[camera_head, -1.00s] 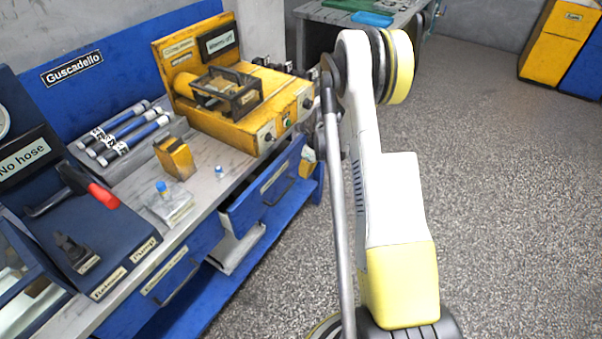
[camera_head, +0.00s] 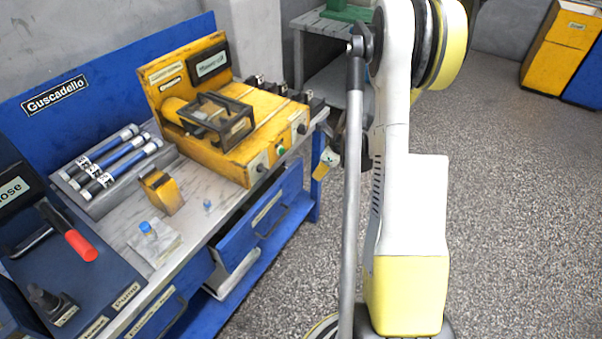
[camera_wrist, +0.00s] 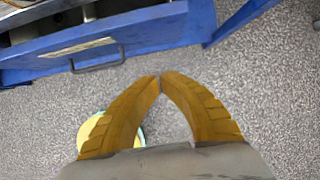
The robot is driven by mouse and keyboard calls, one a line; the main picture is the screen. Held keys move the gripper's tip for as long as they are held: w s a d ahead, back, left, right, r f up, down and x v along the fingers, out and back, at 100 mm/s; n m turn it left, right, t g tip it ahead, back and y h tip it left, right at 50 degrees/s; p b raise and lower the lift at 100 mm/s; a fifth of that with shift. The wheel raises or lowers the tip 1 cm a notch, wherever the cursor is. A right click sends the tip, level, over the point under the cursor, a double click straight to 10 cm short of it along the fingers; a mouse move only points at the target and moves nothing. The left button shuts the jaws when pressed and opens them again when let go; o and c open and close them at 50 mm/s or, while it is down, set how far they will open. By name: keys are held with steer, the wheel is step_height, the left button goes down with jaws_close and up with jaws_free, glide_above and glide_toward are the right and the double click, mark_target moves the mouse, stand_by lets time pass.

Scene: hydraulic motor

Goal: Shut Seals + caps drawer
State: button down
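A blue drawer (camera_head: 258,226) under the right part of the workbench stands pulled out, with a pale label and a dark handle on its front. The label is too small to read, so I cannot confirm it is Seals + caps. In the wrist view the drawer front (camera_wrist: 140,32) fills the upper left, with its handle (camera_wrist: 98,67) and part of the open inside showing. My gripper (camera_wrist: 160,77) is shut and empty, its yellow fingertips together, apart from the drawer front and to the right of the handle. In the head view my gripper (camera_head: 322,168) is partly hidden behind my arm.
Another labelled drawer (camera_head: 160,312) is at the lower left. The bench top holds a yellow machine (camera_head: 240,150), blue-and-white tubes (camera_head: 115,160) and a pump unit with a red handle (camera_head: 80,245). A blue bench leg (camera_wrist: 240,18) is beside the drawer. The grey floor (camera_head: 520,200) is clear.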

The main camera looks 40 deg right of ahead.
steer(key=b, duration=0.6)
glide_above(299, 184)
steer(key=s+a, duration=0.3)
steer(key=s, duration=0.1)
steer(key=shift+w+d+f, duration=0.1)
steer(key=shift+f, duration=2.15)
steer(key=shift+w+d+f, duration=0.1)
steer(key=shift+f, duration=2.1)
